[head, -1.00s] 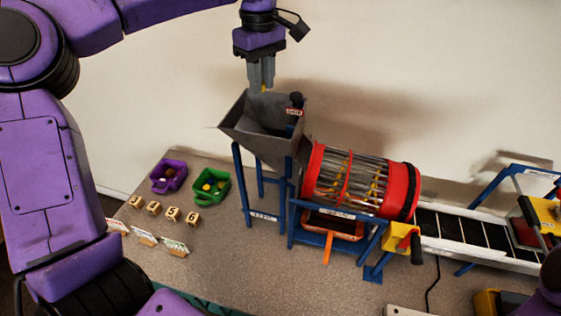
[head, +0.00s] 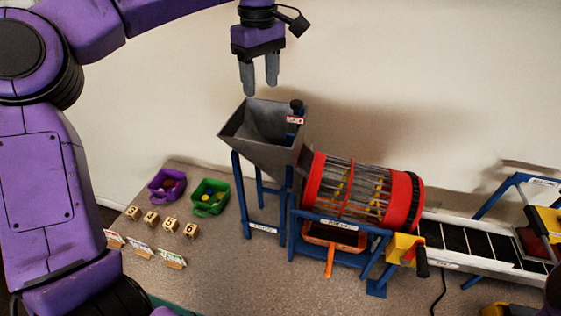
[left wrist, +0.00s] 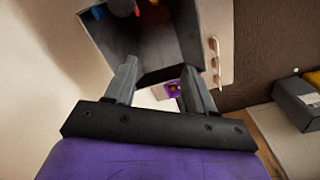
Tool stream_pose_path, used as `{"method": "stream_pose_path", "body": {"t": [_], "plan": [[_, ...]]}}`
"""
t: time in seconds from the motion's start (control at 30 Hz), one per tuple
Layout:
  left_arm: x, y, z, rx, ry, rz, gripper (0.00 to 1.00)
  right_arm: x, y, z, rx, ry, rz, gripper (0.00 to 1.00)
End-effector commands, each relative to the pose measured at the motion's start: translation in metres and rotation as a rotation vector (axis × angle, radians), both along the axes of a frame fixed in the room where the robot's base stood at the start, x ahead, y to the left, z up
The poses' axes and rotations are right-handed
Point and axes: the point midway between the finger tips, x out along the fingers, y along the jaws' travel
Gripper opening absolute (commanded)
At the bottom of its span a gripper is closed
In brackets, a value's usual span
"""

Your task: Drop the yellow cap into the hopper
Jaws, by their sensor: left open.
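The hopper (head: 265,150) is a grey metal funnel on a blue stand; it also shows in the left wrist view (left wrist: 155,75). My left gripper (head: 260,88) is open just above the hopper mouth, fingers pointing down, with nothing seen between them. In the left wrist view my left gripper (left wrist: 153,85) has its fingers apart over the hopper's edge. I cannot make out the yellow cap in any view now; the hopper's bottom is largely hidden in the head view. My right gripper is not in view.
A red-ended drum (head: 350,190) stands right of the hopper, then a conveyor (head: 480,243). A purple bin (head: 160,194) and a green bin (head: 203,207) stand left, near numbered blocks (head: 171,225) and small cards (head: 141,247). A black knob (head: 297,105) rises at the hopper's rim.

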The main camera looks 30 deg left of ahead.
Motion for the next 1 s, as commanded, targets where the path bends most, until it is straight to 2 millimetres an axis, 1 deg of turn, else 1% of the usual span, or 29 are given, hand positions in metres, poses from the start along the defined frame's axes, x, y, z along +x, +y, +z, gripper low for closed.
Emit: {"method": "stream_pose_path", "body": {"t": [0.03,0.1,0.2,0.3,0.43,1.0], "plan": [[0.001,-0.001,0.015,0.003,-0.003,0.002,0.54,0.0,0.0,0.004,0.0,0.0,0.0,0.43],[0.001,-0.001,0.033,0.002,-0.003,0.001,0.54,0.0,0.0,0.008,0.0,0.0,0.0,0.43],[0.001,-0.002,0.054,0.002,-0.003,0.0,0.54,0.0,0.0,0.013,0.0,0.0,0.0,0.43],[0.001,-0.002,0.068,0.002,-0.001,0.0,0.54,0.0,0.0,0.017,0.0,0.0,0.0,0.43],[0.001,-0.002,0.074,0.001,0.001,-0.001,0.54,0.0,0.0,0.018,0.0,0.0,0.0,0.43],[0.001,-0.001,0.073,0.001,0.001,-0.001,0.54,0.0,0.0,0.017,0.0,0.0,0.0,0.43]]}}
